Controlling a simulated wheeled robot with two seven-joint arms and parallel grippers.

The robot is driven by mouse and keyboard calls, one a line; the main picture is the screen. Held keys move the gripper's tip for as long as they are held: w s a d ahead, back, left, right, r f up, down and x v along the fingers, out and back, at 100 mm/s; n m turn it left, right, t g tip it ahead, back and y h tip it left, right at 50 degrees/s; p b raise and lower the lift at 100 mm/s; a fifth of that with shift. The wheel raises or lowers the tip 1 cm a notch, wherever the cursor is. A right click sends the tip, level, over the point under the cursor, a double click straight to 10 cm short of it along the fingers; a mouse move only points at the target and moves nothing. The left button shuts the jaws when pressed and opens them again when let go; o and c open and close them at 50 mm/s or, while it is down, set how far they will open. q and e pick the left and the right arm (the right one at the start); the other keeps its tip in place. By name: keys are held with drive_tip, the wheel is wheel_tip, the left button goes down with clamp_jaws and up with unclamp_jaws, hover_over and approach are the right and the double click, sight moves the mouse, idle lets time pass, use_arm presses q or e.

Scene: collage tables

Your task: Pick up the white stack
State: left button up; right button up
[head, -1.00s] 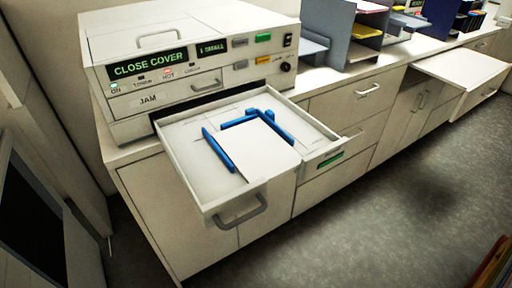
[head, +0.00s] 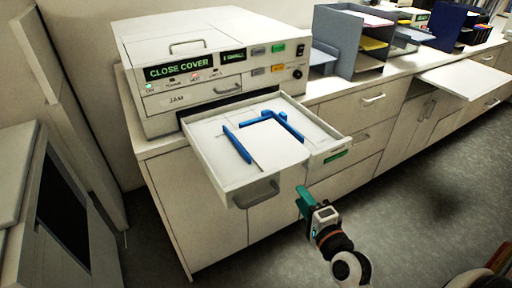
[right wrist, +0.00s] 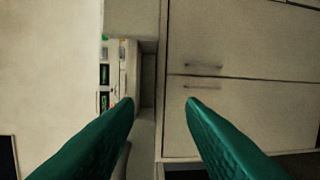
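The white stack (head: 277,150) lies flat in the pulled-out tray (head: 236,180) of the copier, between blue guides (head: 237,145). My right gripper (head: 305,198) hangs in front of the tray, to its lower right and apart from the stack. In the right wrist view my right gripper (right wrist: 160,102) has its two green fingers wide apart with nothing between them. The stack cannot be made out clearly in the right wrist view. My left gripper is out of view.
The copier (head: 215,70) stands on the cabinet counter and its display reads CLOSE COVER. A grey sorter (head: 340,40) with coloured papers stands to its right. Another white drawer or shelf (head: 470,80) juts out at the far right. The floor (head: 400,210) in front is clear.

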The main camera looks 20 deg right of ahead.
sight(291, 167)
drive_tip(key=shift+m+t, duration=0.3)
drive_tip(key=shift+t, duration=0.1)
drive_tip(key=w+r+p, duration=0.1)
drive_tip(key=w, duration=0.2)
drive_tip(key=w+d+r+p, duration=0.1)
drive_tip(key=w, duration=0.3)
drive_tip(key=w+r+p, duration=0.1)
drive_tip(key=w, duration=0.2)
drive_tip(key=shift+w+d+r+p, duration=0.1)
drive_tip(key=shift+w+d+p, duration=0.1)
drive_tip(key=shift+w+p, duration=0.2)
drive_tip(key=shift+w, duration=0.4)
drive_tip(key=shift+s, duration=0.1)
clamp_jaws()
